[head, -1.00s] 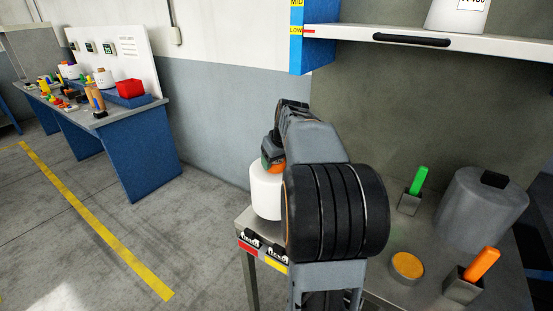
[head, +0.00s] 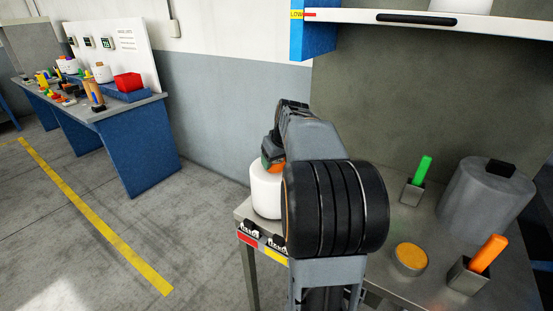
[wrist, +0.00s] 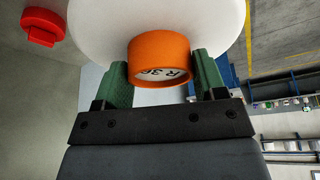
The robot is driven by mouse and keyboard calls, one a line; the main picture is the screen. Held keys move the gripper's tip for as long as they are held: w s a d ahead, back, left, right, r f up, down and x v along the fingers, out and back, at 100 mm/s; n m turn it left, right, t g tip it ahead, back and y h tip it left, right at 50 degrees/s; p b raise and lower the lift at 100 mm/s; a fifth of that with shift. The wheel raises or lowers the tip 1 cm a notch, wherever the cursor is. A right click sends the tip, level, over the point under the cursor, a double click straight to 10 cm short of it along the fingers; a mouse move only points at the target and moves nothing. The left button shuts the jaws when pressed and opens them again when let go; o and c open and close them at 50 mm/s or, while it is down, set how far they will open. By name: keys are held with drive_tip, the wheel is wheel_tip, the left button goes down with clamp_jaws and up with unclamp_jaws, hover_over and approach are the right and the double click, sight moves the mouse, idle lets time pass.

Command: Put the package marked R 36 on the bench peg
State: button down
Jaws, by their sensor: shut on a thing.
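The package marked R 36 is a white bobbin (head: 266,194) with an orange core end (wrist: 160,58). The wrist view shows "R 36" on the label inside the orange ring. My gripper (wrist: 164,80) is shut on this orange end, one green finger on each side. In the head view the package hangs at the left end of the near steel bench (head: 405,220), partly hidden by my arm. I cannot tell whether it touches anything there. A red round-ended piece (wrist: 42,27) shows beside the package in the wrist view. I cannot tell whether it is the bench peg.
The bench carries a grey cylinder (head: 484,208), a green stick (head: 423,170) and an orange stick (head: 488,253) in holders, and an orange-topped disc (head: 410,257). A shelf (head: 430,19) is above. Another bench (head: 130,105) stands far left; open floor lies between.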

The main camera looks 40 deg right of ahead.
drive_tip(key=shift+f, duration=0.15)
idle(0.5)
drive_tip(key=shift+c, duration=2.3)
unclamp_jaws()
drive_tip(key=o, duration=0.3)
drive_tip(key=shift+o, duration=0.2)
drive_tip(key=shift+f, duration=0.15)
drive_tip(key=v, duration=1.4)
drive_tip(key=shift+w, duration=0.1)
